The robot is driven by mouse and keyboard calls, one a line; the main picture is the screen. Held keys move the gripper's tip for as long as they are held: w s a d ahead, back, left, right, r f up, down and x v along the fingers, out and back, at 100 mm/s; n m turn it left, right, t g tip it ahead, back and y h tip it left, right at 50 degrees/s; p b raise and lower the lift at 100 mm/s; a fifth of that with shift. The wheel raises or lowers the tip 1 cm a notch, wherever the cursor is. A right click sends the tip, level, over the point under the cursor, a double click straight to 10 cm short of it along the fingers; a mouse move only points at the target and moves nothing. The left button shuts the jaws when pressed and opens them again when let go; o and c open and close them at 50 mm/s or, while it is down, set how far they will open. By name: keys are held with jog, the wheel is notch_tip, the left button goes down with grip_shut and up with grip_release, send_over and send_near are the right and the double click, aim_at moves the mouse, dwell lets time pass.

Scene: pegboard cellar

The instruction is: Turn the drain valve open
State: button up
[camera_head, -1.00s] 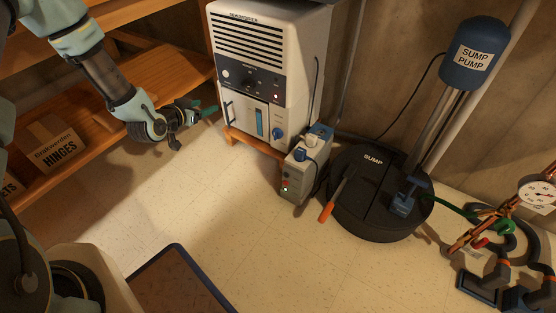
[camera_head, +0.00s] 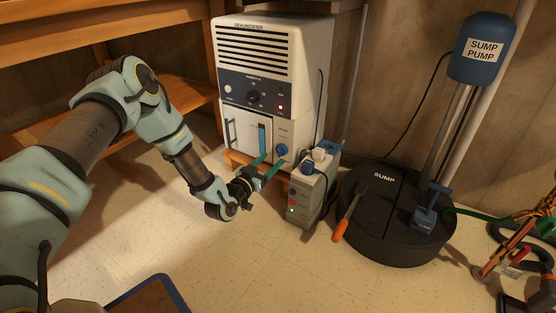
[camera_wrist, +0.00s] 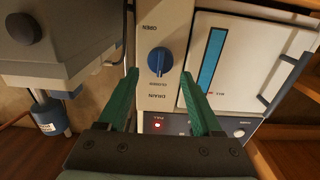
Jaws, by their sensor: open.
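The drain valve is a blue knob (camera_head: 281,150) low on the right front of the white dehumidifier (camera_head: 285,60). In the wrist view the knob (camera_wrist: 160,61) sits between upside-down OPEN and CLOSED/DRAIN labels. I cannot tell for certain which label its pointer marks. My gripper (camera_head: 271,161) is open and empty in front of the dehumidifier, close to the knob. In the wrist view its green fingers (camera_wrist: 158,74) flank the knob left and right. I see no contact, and the remaining gap is hard to judge.
A grey outlet box (camera_head: 309,197) with plugs stands just right of my gripper. Wooden shelves (camera_head: 75,40) are at left.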

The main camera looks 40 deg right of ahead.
aim_at(279, 153)
jog(key=shift+b+x, duration=0.85)
jog(key=shift+x, duration=1.7)
grip_shut()
